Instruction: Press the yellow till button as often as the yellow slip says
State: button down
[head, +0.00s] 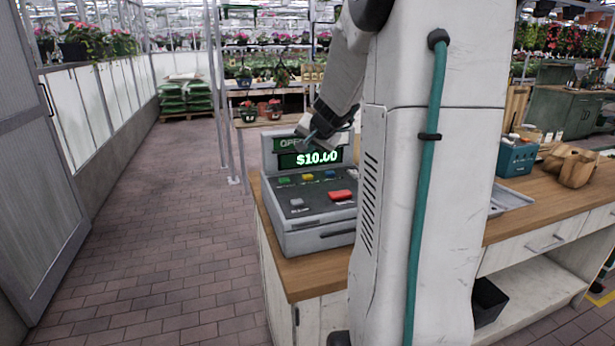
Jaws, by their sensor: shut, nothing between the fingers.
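The grey till (326,214) stands on the wooden counter, its display (312,158) reading $10.00 in green. The yellow till button (307,177) is in the back row of its keys, between a green button (281,181) and a blue button (329,174). A larger red button (342,195) and a grey button (296,202) are nearer the front. My gripper (308,141) is shut and empty, in front of the upper display, where it hides part of the word there. It appears above the yellow button and apart from it. I see no yellow slip in this view.
The wooden counter top (306,275) runs right, partly hidden by my own column. On it are a teal box (517,158) and a brown paper bag (577,168). Thin metal posts (220,100) stand behind the till. The brick floor at left is clear.

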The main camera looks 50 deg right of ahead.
aim_at(309, 177)
notch_tip(309, 177, up, 4)
jog(key=shift+f, duration=0.15)
jog(key=shift+f, duration=0.1)
jog(key=shift+f, duration=4.35)
jog(key=shift+f, duration=0.4)
jog(key=shift+f, duration=0.45)
jog(key=shift+r, duration=0.9)
